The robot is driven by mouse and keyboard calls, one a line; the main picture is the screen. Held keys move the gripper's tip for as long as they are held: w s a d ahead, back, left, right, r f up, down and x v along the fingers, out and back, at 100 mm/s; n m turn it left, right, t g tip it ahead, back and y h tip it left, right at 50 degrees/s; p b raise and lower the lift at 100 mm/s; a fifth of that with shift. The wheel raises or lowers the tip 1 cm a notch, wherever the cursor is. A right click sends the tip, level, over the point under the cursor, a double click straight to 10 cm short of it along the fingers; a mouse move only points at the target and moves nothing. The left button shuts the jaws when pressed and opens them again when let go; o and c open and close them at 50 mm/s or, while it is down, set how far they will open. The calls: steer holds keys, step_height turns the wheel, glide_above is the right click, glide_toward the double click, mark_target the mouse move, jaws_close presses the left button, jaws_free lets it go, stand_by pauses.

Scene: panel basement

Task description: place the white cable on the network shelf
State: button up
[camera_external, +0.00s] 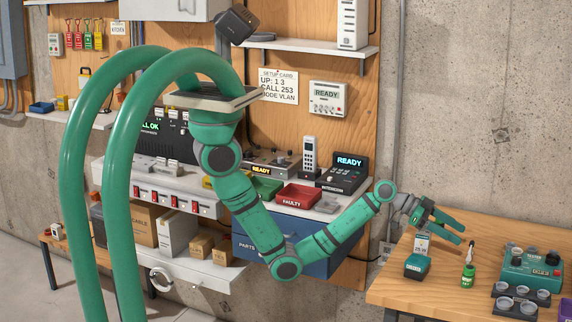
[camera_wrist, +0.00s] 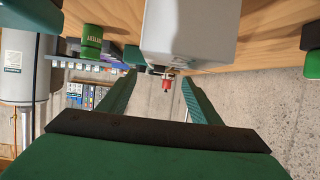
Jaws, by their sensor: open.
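A white ring-shaped coil (camera_external: 160,280), which looks like the white cable, is at the front of the lower wall shelf in the external view, far to the left of my gripper. The upper white shelf (camera_external: 300,47) on the wooden panel carries a white upright device with a row of marks; it may be the network shelf, but I read no label. My gripper (camera_external: 461,233) is open above the wooden table at the right. In the wrist view my gripper (camera_wrist: 158,78) has its fingers apart, with a white box (camera_wrist: 190,30) ahead, not held.
On the wooden table (camera_external: 400,290) stand a small white box (camera_external: 422,244), a dark green box (camera_external: 417,266), a green bottle (camera_external: 468,272) and a green tester (camera_external: 532,269). Cartons and a blue parts drawer (camera_external: 285,245) are near the panel. Large green tubes cross the left.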

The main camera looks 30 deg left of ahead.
steer(key=x, duration=0.4)
steer(key=shift+d, duration=0.2)
steer(key=c, duration=1.2)
